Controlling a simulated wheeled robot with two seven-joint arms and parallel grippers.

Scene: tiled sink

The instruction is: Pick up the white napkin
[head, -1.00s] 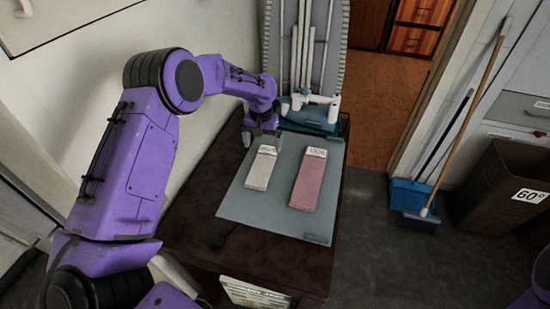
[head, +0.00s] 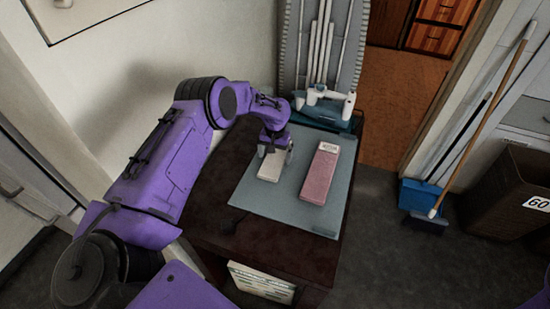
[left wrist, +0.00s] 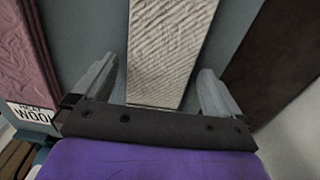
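The white napkin (head: 268,170) is a folded pale strip lying flat on the grey-blue mat (head: 250,196) on the dark table. In the left wrist view the white napkin (left wrist: 168,45) shows its ribbed weave between the two fingers. My left gripper (head: 275,150) is over the napkin's far end. In the left wrist view my left gripper (left wrist: 160,85) is open, with one finger on each side of the napkin and a gap to it on both sides. The napkin's labelled end is hidden behind the gripper. My right gripper is not in view.
A folded pink cloth (head: 320,174) with a wool label lies right of the napkin. A wall is on the left. Open floor lies right of the table.

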